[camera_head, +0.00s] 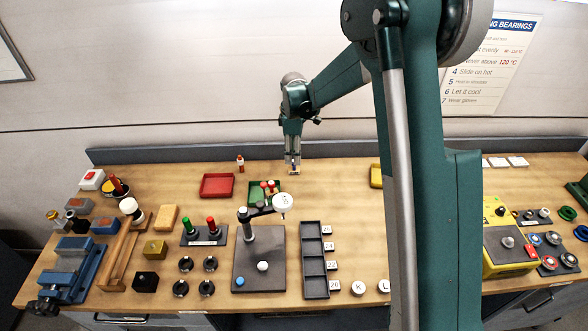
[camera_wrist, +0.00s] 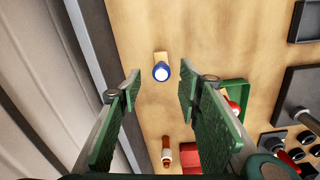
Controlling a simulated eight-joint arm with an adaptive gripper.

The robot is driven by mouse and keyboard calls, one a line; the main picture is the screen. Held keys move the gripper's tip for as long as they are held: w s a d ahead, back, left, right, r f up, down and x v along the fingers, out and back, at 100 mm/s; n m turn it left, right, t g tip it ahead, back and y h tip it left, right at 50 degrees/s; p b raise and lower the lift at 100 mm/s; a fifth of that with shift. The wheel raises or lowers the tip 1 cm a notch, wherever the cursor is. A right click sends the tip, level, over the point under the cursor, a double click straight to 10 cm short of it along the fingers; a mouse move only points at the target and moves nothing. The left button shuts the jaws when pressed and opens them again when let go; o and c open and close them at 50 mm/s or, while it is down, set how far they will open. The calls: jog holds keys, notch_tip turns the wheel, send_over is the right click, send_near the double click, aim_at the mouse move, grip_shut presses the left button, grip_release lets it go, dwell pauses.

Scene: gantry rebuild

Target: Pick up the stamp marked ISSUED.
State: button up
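My gripper (camera_head: 294,170) is open above the back part of the wooden bench (camera_head: 335,185), pointing down. In the wrist view my gripper (camera_wrist: 160,88) has its two green fingers wide apart with nothing held. A blue knob with a white top on a small wooden block, perhaps a stamp (camera_wrist: 161,72), shows in the gap between the fingertips, below them. A second small upright piece, red-brown with a white band (camera_wrist: 166,152), shows lower in the wrist view and left of my gripper in the head view (camera_head: 240,162). No ISSUED marking is readable on either.
A red tray (camera_head: 203,193) and a green tray (camera_head: 253,199) holding small red-topped pieces lie nearby. A grey back ledge (camera_head: 190,154) runs behind my gripper. A pillar with a white round head (camera_head: 283,203) stands in front. My arm hides part of the right side.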

aim_at(294, 167)
jog(key=shift+f, duration=1.2)
jog(key=shift+f, duration=0.15)
jog(key=shift+f, duration=2.45)
jog(key=c, duration=1)
